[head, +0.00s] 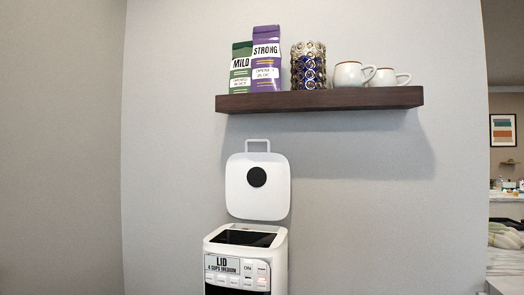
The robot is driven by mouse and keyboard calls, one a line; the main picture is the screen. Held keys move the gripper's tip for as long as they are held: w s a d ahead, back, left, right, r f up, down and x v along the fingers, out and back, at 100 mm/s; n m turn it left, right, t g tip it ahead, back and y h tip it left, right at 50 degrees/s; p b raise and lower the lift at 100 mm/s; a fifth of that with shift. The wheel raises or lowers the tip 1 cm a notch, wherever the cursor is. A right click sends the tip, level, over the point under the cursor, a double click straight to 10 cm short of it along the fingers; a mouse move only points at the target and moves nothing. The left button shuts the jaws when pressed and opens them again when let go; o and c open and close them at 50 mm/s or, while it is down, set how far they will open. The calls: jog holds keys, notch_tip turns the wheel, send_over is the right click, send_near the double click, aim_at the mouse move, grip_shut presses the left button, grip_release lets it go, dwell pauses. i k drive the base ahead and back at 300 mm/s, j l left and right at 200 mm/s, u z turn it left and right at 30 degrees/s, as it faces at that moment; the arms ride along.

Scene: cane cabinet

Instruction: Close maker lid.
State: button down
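The maker (217,239) is a white machine with a dark front, seen at the bottom centre of the head view. Its front panel (237,271) has a small display reading LID and several buttons. Its lid (258,201) is white with a black disc and a handle loop at the top. The lid stands open, upright behind the dark top opening (243,238). The lower part of the maker is cut off by the frame. My gripper is not in view.
A dark wooden shelf (330,98) is on the wall above the lid. It holds a green bag (241,68), a purple bag (266,60), a pod holder (308,67) and two white cups (350,75). The wall either side of the maker is clear.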

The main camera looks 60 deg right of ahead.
aim_at(258, 184)
jog(key=z, duration=1.65)
